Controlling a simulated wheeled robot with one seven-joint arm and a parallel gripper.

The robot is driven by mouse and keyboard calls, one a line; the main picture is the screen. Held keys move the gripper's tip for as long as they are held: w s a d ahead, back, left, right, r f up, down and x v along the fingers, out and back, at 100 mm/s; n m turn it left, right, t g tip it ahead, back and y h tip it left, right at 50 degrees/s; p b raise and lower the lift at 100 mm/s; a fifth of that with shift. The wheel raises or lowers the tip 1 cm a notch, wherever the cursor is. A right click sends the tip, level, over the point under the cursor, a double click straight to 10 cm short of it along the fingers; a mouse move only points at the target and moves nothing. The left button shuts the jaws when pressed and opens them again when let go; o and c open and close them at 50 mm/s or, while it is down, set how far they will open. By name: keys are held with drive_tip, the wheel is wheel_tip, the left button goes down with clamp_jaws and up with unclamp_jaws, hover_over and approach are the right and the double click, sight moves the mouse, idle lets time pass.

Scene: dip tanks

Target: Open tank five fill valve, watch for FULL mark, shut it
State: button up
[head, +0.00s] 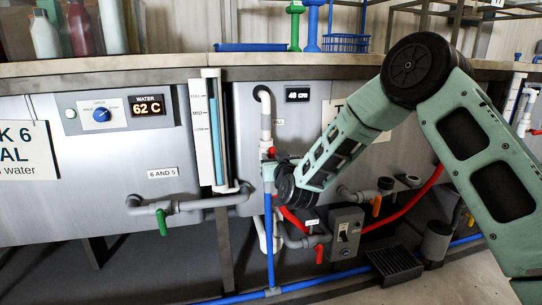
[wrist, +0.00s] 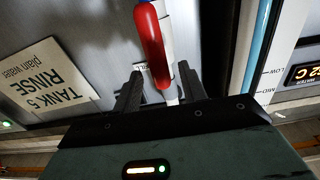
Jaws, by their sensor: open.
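The fill valve's red handle (wrist: 151,45) lies between the spread fingers of my gripper (wrist: 160,78) in the wrist view; contact cannot be told. The gripper is open. In the head view a small part of the red handle (head: 271,151) shows on the vertical pipe, beside my gripper (head: 274,168); my wrist hides much of it. The tank five sign (wrist: 50,80) reads upside down in the wrist view. A sight gauge (head: 206,130) with FULL, MID and LOW marks stands left of the pipe. Its blue column shows, but its exact top is hard to read.
A green-handled valve (head: 162,222) sits below the "6 AND 5" label. Bottles (head: 80,28) stand on the ledge (head: 160,62) above.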

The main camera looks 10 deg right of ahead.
sight(273, 156)
drive_tip(key=shift+w, duration=2.25)
clamp_jaws()
drive_tip(key=shift+d+m+b, duration=0.1)
drive_tip(key=shift+m+b, duration=0.2)
drive_tip(key=shift+b, duration=0.1)
drive_tip(key=shift+d+f+m+b, duration=0.45)
drive_tip(key=shift+m+b, duration=0.7)
drive_tip(key=shift+m, duration=1.7)
drive_tip(key=shift+d+f+m+b, duration=0.4)
drive_tip(key=shift+m+b, duration=0.8)
drive_tip(key=shift+m, duration=1.7)
drive_tip(key=shift+d+f+m+b, duration=0.4)
drive_tip(key=shift+m+b, duration=0.75)
drive_tip(key=shift+m, duration=1.7)
